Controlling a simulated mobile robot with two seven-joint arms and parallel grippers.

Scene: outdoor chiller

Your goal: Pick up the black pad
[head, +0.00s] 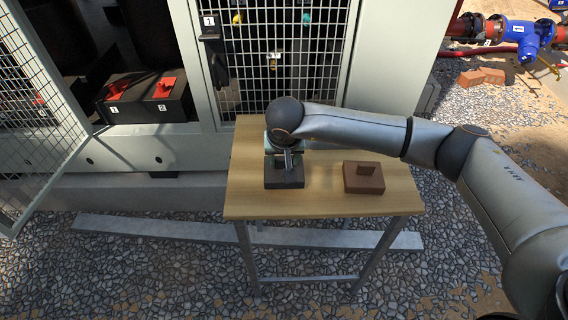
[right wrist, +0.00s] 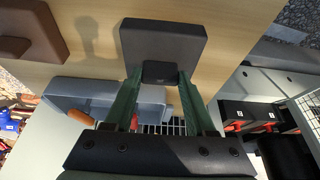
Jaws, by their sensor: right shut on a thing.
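The black pad (head: 284,175) is a square dark block with a small raised grip on top. It sits on the left part of the wooden table in the head view. My right gripper (head: 287,160) comes down on it from above. In the right wrist view, the pad (right wrist: 165,42) lies at the fingertips, and the green fingers of the gripper (right wrist: 160,74) are shut on its raised grip from both sides. I cannot tell whether the pad still touches the table. My left gripper is in neither view.
A brown pad (head: 363,178) with a similar grip sits to the right on the table (head: 335,207). The cabinet with a mesh door (head: 290,60) stands behind the table. Black boxes with red handles (head: 145,100) are inside the open bay at left.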

